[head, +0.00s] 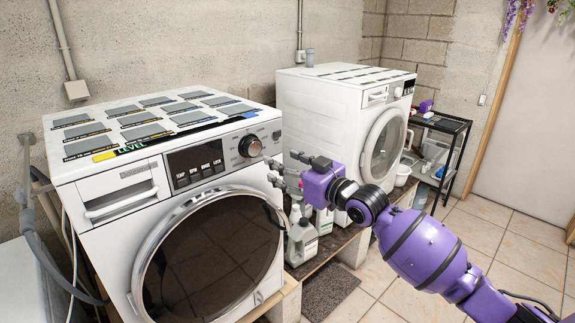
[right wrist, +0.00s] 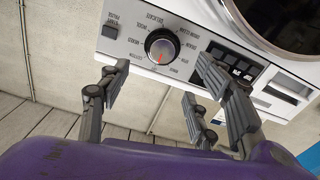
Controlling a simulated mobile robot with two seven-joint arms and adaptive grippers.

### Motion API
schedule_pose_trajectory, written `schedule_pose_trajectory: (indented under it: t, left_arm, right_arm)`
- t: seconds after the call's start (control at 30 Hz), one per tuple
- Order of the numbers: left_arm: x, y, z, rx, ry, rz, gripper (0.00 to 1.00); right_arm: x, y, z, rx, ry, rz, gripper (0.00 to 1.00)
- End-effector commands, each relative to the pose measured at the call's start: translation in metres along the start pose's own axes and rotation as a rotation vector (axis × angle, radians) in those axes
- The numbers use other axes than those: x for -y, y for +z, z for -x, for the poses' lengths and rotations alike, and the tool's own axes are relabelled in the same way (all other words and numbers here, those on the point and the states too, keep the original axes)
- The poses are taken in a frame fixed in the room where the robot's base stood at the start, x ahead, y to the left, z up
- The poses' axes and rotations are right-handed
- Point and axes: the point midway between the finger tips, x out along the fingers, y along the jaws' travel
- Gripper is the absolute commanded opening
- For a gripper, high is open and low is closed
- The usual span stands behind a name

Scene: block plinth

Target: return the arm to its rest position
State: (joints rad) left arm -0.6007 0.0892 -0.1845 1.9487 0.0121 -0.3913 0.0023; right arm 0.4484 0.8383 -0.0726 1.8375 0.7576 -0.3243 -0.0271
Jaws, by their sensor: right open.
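My right gripper (head: 283,162) is at the end of the purple arm that comes in from the right. It is open, with nothing between its fingers, just right of the near washing machine's front panel. In the right wrist view its fingers (right wrist: 160,92) are spread apart, with the machine's round dial (right wrist: 162,47) beyond the gap. I cannot tell whether any finger touches the panel. The same dial (head: 250,146) shows clear of the fingers in the head view. My left gripper is not in view.
The near washing machine (head: 105,188) and a far white machine (head: 320,110) stand along the wall. White bottles (head: 302,242) stand on a low wooden platform between them. A black rack (head: 440,125) is at the back right. Tiled floor (head: 490,225) is open at right.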

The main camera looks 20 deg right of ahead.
Motion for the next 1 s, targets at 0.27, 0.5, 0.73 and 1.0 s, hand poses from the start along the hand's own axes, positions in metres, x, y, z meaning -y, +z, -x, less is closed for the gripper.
schedule_pose_trajectory:
  t: [0.27,0.5,0.73,1.0]
  left_arm:
    - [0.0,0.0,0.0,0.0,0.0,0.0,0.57]
    - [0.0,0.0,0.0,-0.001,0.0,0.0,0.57]
    - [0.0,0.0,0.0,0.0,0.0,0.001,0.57]
    - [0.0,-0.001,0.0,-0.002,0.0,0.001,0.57]
  right_arm:
    - [0.0,-0.001,0.006,-0.001,0.0,0.001,0.58]
    - [0.0,-0.001,0.006,-0.001,0.0,0.001,0.58]
    - [0.01,0.019,0.007,0.025,0.024,0.085,0.58]
    - [0.082,0.188,0.079,0.246,0.065,0.059,0.58]
